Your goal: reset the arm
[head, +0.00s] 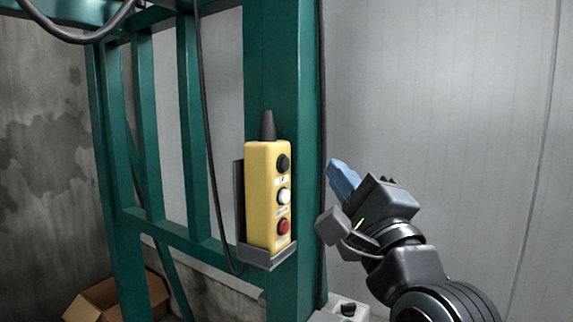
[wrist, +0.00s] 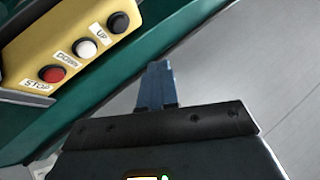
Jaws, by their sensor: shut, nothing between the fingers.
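My gripper (head: 338,170) is at the right of the head view, with its blue fingers together and nothing between them. It points up and to the left, to the right of the green post and apart from the yellow control box. In the wrist view the shut blue fingers (wrist: 157,70) stand in front of the pale wall. My arm reaches in from the lower right of the head view.
The yellow control box (head: 267,205) sits in a dark holder on the green frame (head: 290,75). It has black, white and red buttons; the wrist view (wrist: 40,38) shows labels UP, DOWN and STOP. A cardboard box (head: 105,300) lies lower left. The grey wall (head: 450,90) behind is clear.

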